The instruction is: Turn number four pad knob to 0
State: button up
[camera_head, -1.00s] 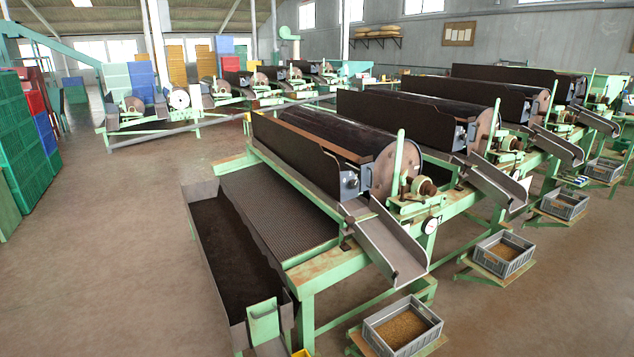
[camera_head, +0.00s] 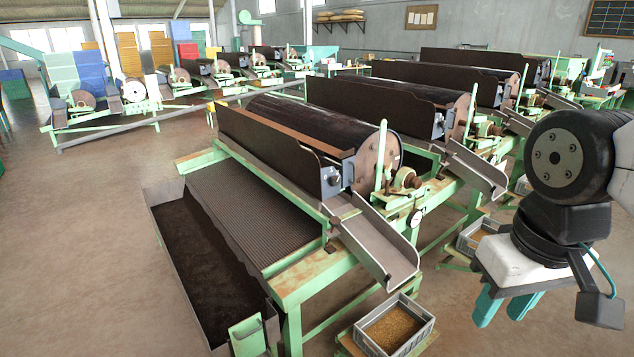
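The nearest drum sorter has a dark drum (camera_head: 310,130), a green frame and a small dark knob (camera_head: 335,180) on the end of its side panel. Similar knobs show on the sorters behind, one on the second machine (camera_head: 438,120). No number is readable on any of them, so I cannot tell which is number four. My gripper (camera_head: 506,306) hangs at the right, pointing down, with two teal fingers apart and nothing between them. It is well to the right of the nearest knob and touches nothing that I can see.
A metal chute (camera_head: 375,245) slopes down from the nearest sorter. A grey crate of grain (camera_head: 395,328) sits low in front, and another crate (camera_head: 480,235) stands behind. A long dark trough (camera_head: 210,265) lies at the left. Open floor (camera_head: 90,250) is on the left.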

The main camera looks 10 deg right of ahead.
aim_at(335, 180)
jog(key=k, duration=1.3)
jog(key=z, duration=0.5)
jog(key=i, duration=0.45)
jog(key=z, duration=0.65)
jog(key=i, duration=1.2)
jog(key=u, duration=1.05)
jog(key=i, duration=0.4)
jog(key=u, duration=0.5)
